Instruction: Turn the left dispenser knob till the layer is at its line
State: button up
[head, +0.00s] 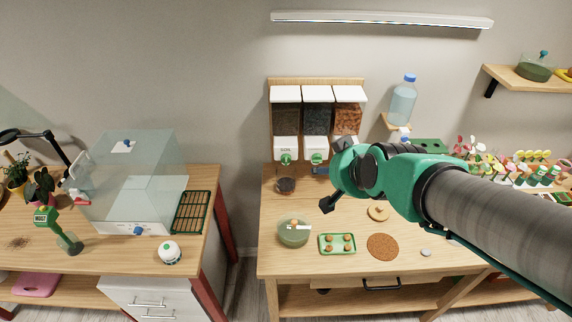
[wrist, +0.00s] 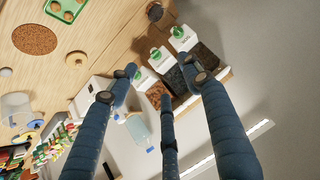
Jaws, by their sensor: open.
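The dispenser with three hoppers stands against the wall in the head view. Its left hopper (head: 286,120) holds dark brown material, and its green left knob (head: 286,159) sits on a white front. The left knob (wrist: 178,31) also shows at the upper right of the wrist view. A clear cup (head: 285,186) with a dark layer inside stands below the left outlet; its line is too small to make out. My gripper (head: 326,175) is open and empty, in front of the dispenser and right of the left knob, apart from it. It partly hides the right outlet.
The middle knob (head: 317,159) is close beside the left one. A green bowl (head: 293,232), a green tray (head: 338,243) and a brown round mat (head: 383,247) lie in front on the table. A water bottle (head: 403,100) stands on a small shelf at the right.

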jog(key=w+a+f+t, duration=0.2)
jog(key=w+a+f, duration=0.4)
jog(key=w, duration=0.4)
jog(key=m+t+h, duration=0.1)
jog(key=t, duration=0.3)
send_near(286, 163)
notch_tip(286, 163, up, 3)
jog(key=s, duration=0.2)
jog(key=s+f+t, duration=0.1)
jog(key=f+t, duration=0.1)
jog(key=f, duration=0.1)
jog(key=s+f+h, duration=0.1)
jog(key=f, duration=0.1)
jog(key=shift+s+a+f+t, duration=0.15)
jog(key=shift+s+a+t, duration=0.15)
jog(key=shift+t, duration=0.1)
jog(key=shift+w, duration=0.1)
jog(key=w+b, duration=0.1)
jog(key=w, duration=1.2)
jog(key=shift+w, duration=0.35)
jog(key=c, duration=1.2)
